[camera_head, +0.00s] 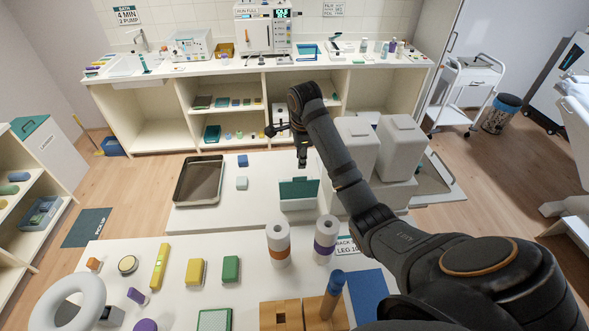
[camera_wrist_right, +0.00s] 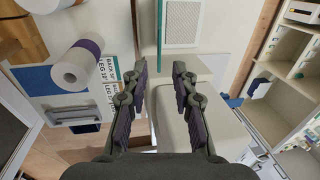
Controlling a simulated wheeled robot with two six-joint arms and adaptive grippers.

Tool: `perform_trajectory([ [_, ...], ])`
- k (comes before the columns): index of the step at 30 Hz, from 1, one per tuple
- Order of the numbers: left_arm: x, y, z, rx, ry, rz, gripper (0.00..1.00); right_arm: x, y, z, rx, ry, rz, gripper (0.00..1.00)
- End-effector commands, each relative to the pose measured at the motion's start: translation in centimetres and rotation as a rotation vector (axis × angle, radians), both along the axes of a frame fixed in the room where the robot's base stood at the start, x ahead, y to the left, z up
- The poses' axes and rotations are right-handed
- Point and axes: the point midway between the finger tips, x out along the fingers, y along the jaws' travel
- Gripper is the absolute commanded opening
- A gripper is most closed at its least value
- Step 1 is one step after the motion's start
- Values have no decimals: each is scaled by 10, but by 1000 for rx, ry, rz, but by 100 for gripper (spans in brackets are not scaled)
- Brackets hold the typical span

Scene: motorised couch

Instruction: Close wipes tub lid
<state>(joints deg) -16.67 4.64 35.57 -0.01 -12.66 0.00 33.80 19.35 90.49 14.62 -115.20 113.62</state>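The wipes tub (camera_head: 298,205) is a white box on the raised white table, in the middle of the head view. Its teal lid (camera_head: 298,188) stands upright, open. In the right wrist view the lid is a thin teal strip (camera_wrist_right: 159,35) seen edge-on, beside a pale textured panel (camera_wrist_right: 182,24) that looks like the tub's top. My right gripper (camera_head: 303,160) hangs just above and behind the lid in the head view. Its two fingers are apart and empty in the right wrist view (camera_wrist_right: 160,68). I see no contact with the lid. My left gripper is not in view.
Two large pale grey containers (camera_head: 400,148) stand right of the tub, close to my right arm. Two banded rolls (camera_head: 278,244) (camera_head: 325,241) stand in front. A dark tray (camera_head: 199,181) and small blocks (camera_head: 242,183) lie left, with clear table between them and the tub.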

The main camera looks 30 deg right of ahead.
Motion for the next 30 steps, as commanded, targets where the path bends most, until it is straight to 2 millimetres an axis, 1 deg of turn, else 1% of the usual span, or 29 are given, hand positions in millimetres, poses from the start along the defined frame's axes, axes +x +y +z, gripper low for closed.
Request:
perform_trajectory([
  [1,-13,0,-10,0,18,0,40,1,0,-9,0,0,0,27],
  [3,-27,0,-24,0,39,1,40,2,-1,-21,0,0,0,27],
  [5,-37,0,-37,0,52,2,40,4,-2,-34,0,-1,0,27],
  [6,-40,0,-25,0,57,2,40,5,-2,-32,1,3,1,27],
  [8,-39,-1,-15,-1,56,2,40,6,-3,-43,2,5,1,27],
  [9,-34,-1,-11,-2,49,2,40,7,-3,-52,2,5,1,27],
  [11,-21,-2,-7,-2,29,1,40,10,-5,-64,2,5,0,27],
  [12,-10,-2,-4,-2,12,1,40,11,-5,-71,1,4,0,27],
  [15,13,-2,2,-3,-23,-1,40,14,-6,-87,1,3,0,27],
  [17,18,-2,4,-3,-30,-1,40,15,-7,-93,2,1,1,27],
  [20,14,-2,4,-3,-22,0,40,16,-7,-99,1,1,1,27],
  [24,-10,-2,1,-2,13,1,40,17,-7,-101,0,-1,1,27],
  [27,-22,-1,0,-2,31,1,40,16,-7,-102,0,-1,1,27],
  [28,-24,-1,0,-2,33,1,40,16,-7,-102,0,-1,1,25],
  [30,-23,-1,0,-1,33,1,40,16,-7,-101,0,-1,1,15],
])
